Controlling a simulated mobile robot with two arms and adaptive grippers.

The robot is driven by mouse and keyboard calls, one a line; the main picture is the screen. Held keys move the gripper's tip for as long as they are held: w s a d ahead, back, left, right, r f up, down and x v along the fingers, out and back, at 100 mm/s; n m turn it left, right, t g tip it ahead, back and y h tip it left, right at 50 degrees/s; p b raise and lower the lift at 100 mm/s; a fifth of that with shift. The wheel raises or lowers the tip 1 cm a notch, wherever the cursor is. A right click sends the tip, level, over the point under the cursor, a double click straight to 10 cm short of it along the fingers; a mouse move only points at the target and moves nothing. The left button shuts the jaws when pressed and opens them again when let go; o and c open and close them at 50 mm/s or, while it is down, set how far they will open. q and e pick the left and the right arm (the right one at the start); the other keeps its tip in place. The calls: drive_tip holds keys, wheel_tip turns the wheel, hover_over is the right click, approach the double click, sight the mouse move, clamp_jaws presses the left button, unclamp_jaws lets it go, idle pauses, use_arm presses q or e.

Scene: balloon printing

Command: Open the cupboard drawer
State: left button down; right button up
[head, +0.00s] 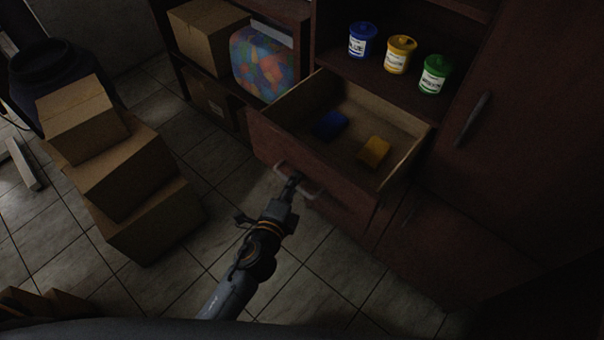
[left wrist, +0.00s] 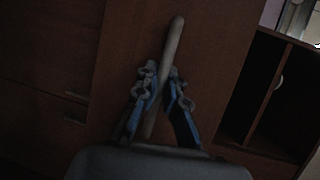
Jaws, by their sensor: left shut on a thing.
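The cupboard drawer (head: 268,150) stands pulled out from the dark wooden cupboard in the head view. Inside it lie a blue block (head: 331,124) and a yellow block (head: 374,152). My left gripper (head: 292,183) is at the drawer's front, shut on the drawer handle (head: 312,194). In the left wrist view the two fingers (left wrist: 162,98) sit on either side of the handle bar (left wrist: 173,45), which runs up between them. My right gripper shows in neither view.
Blue (head: 362,40), yellow (head: 400,54) and green (head: 435,74) canisters stand on the shelf behind the drawer. Stacked cardboard boxes (head: 125,170) stand at the left. A cupboard door with a handle (head: 473,119) is at the right. Tiled floor (head: 225,225) is clear before the drawer.

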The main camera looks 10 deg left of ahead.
use_arm(q)
drive_tip(key=shift+s+a, duration=0.3)
drive_tip(key=shift+s, duration=0.2)
drive_tip(key=c, duration=1.7)
unclamp_jaws()
drive_tip(key=v, duration=1.2)
drive_tip(key=s+a+f+n+g+y, duration=0.15)
drive_tip(key=s+f+n+g, duration=0.3)
drive_tip(key=f, duration=1.05)
drive_tip(key=s+a+f+n+g, duration=0.3)
drive_tip(key=s+f+n, duration=0.2)
drive_tip(key=f, duration=1)
drive_tip(key=s+a+f+n+g+y, duration=0.1)
drive_tip(key=s+a+f+n+g, duration=0.2)
drive_tip(key=s+f, duration=0.4)
drive_tip(key=s+a+f+n+g+y, duration=0.1)
drive_tip(key=s+a+f+n+g, duration=0.3)
drive_tip(key=s, duration=0.8)
wheel_tip(320, 180, down, 4)
drive_tip(key=shift+s+a+f+n, duration=0.1)
drive_tip(key=shift+s+a+n, duration=0.25)
drive_tip(key=shift+a+n, duration=0.85)
